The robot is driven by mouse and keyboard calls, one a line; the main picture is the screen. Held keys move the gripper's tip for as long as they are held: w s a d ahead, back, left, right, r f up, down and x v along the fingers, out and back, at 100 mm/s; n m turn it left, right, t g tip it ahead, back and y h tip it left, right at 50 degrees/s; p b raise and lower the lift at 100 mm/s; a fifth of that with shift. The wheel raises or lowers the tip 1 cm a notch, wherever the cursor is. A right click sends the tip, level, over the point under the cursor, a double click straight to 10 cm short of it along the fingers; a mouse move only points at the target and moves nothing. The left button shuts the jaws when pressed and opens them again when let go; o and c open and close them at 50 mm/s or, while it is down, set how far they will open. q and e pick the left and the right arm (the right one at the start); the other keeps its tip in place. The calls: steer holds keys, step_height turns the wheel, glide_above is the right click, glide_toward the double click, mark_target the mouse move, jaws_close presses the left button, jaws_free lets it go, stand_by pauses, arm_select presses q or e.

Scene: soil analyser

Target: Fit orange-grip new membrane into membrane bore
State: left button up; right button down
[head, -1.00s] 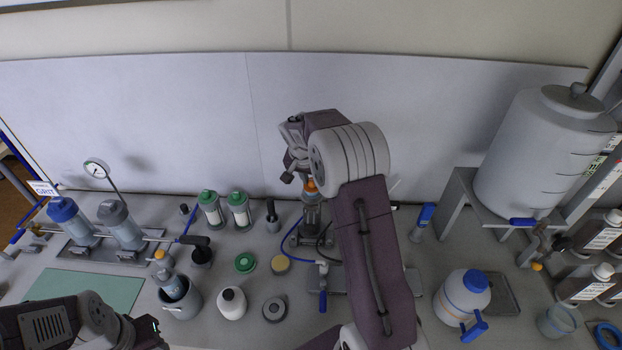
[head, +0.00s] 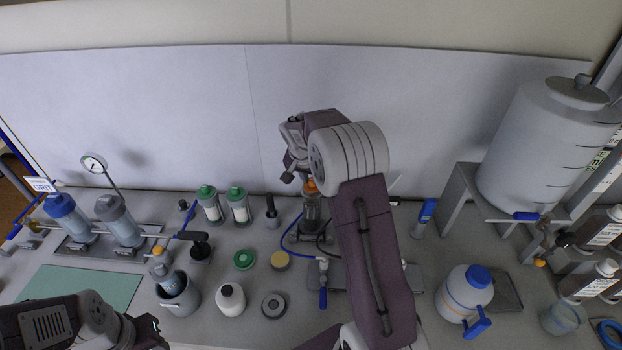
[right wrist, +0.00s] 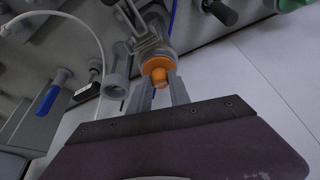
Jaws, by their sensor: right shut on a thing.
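My right gripper (right wrist: 160,92) is shut on an orange grip (right wrist: 158,70), seen between its two fingers in the right wrist view. In the head view the orange grip (head: 310,187) shows just below my right wrist, at the top of a dark upright cylinder on a bench stand (head: 311,214). The grey holder (right wrist: 152,44) lies right beyond the grip in the wrist view. The bore's mouth is hidden, so I cannot tell how deep the membrane sits. My left gripper (head: 155,328) is at the lower left, its fingers unclear.
A grey pot (head: 179,297) holds a blue-grey part with an orange top. A white bottle (head: 230,298), green-capped cylinders (head: 238,207) and a blue-handled valve (head: 323,285) stand nearby. A blue-lidded jug (head: 465,292) is at right. The green mat (head: 80,288) is bare.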

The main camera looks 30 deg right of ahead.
steer(key=c, duration=1.1)
jaws_free()
steer(key=shift+c, duration=0.2)
steer(key=b+v, duration=0.1)
steer(key=v, duration=0.8)
